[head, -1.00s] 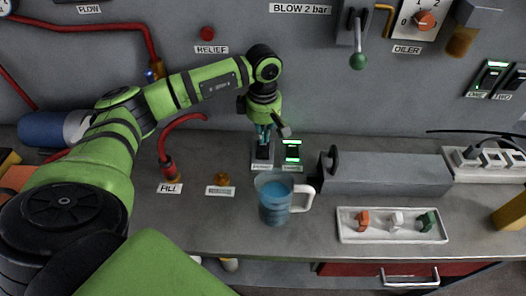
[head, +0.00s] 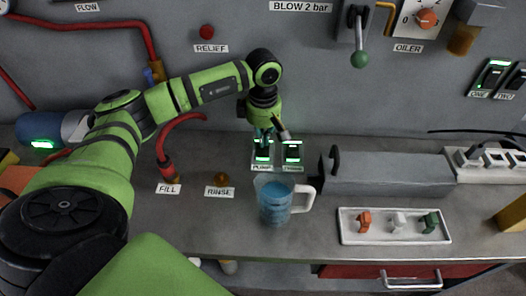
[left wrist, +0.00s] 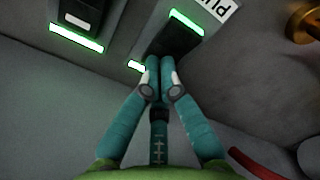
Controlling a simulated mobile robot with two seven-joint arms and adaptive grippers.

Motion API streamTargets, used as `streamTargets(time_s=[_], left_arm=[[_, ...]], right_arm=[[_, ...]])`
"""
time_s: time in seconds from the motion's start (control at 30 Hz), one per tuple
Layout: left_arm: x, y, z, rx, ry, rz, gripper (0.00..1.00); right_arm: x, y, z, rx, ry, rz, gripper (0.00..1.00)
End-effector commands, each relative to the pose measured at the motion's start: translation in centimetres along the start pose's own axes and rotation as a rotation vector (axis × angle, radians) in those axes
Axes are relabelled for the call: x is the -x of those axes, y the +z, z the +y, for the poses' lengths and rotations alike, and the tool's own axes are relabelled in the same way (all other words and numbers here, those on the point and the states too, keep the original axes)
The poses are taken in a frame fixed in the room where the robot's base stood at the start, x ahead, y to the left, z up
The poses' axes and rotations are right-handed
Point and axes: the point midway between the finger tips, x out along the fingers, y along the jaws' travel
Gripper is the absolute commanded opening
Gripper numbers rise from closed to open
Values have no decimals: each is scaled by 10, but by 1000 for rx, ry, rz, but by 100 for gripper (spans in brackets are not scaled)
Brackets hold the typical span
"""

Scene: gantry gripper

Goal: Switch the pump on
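The pump switch (head: 263,152) is a dark rocker in a grey plate, labelled PUMP, at the back of the bench. Its green strips are lit, and it also shows in the left wrist view (left wrist: 172,37). My left gripper (head: 264,133) points down at it. In the left wrist view my gripper's fingertips (left wrist: 160,72) are together with nothing between them, at the rocker's edge; I cannot tell whether they touch it. The blue pump (head: 47,128) at the far left, partly behind my left arm, shows a green light. My right gripper is out of view.
A second lit switch (head: 292,151) stands right beside the pump switch. A mug of blue liquid (head: 274,198) is just in front. A grey box with a black handle (head: 385,175) is to the right, and a white tray (head: 394,239) with three small taps lies before it.

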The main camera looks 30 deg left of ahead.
Motion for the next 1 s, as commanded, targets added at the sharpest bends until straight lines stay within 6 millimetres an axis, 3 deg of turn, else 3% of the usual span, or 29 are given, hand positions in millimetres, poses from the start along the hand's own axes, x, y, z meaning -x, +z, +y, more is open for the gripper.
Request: streamTargets(time_s=[0.8,1.0], left_arm=[[64,0,0,1,1,0,0],[71,0,0,0,2,0,0]], right_arm=[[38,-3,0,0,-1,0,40],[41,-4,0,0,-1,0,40]])
